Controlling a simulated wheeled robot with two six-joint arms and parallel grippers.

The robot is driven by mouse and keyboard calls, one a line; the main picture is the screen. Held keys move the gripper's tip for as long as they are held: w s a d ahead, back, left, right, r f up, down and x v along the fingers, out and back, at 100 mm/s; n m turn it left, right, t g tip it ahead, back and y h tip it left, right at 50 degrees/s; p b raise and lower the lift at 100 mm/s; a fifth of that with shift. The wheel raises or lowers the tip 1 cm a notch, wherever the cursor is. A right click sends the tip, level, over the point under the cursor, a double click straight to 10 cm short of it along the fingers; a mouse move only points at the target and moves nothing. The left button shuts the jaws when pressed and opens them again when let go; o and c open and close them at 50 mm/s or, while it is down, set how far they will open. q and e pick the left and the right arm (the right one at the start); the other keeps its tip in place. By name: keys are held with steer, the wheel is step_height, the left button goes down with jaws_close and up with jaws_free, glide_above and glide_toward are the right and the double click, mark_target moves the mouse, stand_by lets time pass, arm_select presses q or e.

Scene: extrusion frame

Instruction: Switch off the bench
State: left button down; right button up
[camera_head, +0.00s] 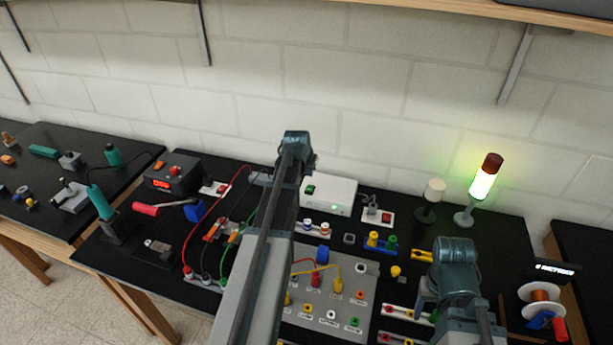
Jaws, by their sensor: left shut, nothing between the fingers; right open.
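The black bench (400,190) carries a white power box (340,192) with a green switch and a lit green lamp. A red rocker switch (221,188) on a white plate sits left of my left arm. Another red rocker switch (386,217) on a white plate sits right of the power box. The stack light (483,184) glows yellow-green under a dark red top. My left gripper (262,179) is shut and empty near the power box's left side, mostly hidden by my arm. My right gripper (425,294) is open at the lower right, partly hidden by its wrist.
A black soldering station (172,174) with a lit orange display stands at the back left. Red, black and green leads arch left of my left arm. A grey jack panel (330,312) lies in front. A wire spool (541,300) stands at the right. The wall closes the back.

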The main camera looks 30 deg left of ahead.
mark_target(309, 190)
arm_select(q)
steer(key=f+b, duration=0.2)
steer(key=f, duration=0.1)
steer(key=f+b, duration=0.1)
steer(key=shift+w+a+f, duration=0.1)
steer(key=shift+w+f, duration=0.15)
steer(key=shift+w, duration=0.05)
arm_select(e)
step_height(309, 190, down, 4)
steer(key=shift+f, duration=0.25)
arm_select(q)
steer(key=shift+s+f+b, duration=0.3)
steer(key=shift+f+b, duration=0.4)
steer(key=shift+b, duration=0.2)
arm_select(e)
steer(key=shift+f, duration=0.7)
